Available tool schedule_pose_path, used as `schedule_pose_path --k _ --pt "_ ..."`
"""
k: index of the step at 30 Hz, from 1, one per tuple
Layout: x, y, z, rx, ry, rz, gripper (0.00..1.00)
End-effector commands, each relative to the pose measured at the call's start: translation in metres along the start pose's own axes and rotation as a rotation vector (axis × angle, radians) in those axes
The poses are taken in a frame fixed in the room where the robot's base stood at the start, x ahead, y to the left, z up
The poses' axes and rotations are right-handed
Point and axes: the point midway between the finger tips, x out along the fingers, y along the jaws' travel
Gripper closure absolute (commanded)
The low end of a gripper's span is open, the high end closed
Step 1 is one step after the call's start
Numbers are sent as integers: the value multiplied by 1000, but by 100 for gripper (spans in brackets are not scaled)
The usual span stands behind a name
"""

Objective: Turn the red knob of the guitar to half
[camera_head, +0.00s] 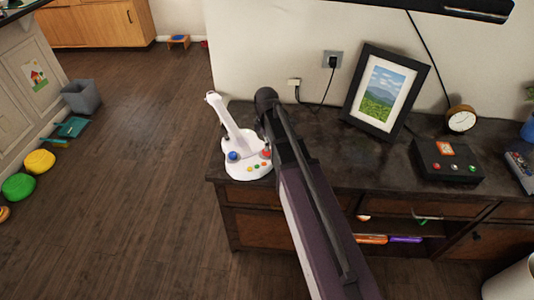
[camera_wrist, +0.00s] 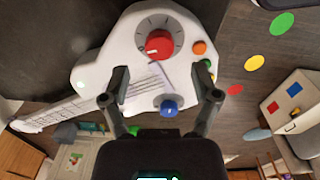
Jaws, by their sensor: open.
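A white toy guitar (camera_head: 236,138) lies on the left end of the dark countertop, its neck toward the wall. Its red knob (camera_head: 266,154) is at the right of the body, close to my arm. In the wrist view the red knob (camera_wrist: 158,43) sits on a grey dial with tick marks, beyond my fingertips. A blue knob (camera_wrist: 169,107) is between my fingers, nearer the palm in the picture. My gripper (camera_wrist: 161,78) is open over the guitar body, with a finger on each side and nothing held. Contact with the guitar cannot be told.
A picture frame (camera_head: 385,92), a small round clock (camera_head: 461,119) and a dark box with buttons (camera_head: 448,161) stand on the countertop (camera_head: 330,150) to the right. A cable (camera_head: 320,104) runs along the wall. The floor (camera_head: 130,200) at left is mostly clear.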

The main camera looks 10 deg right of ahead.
Motion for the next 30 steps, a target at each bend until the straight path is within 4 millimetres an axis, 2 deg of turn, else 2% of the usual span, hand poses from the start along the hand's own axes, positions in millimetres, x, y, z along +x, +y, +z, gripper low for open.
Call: schedule_pose_path --k 3,15,30 --pt "13 0 0 0 0 0 21" --pt "38 0 0 0 0 0 21" --pt "41 0 0 0 0 0 21"
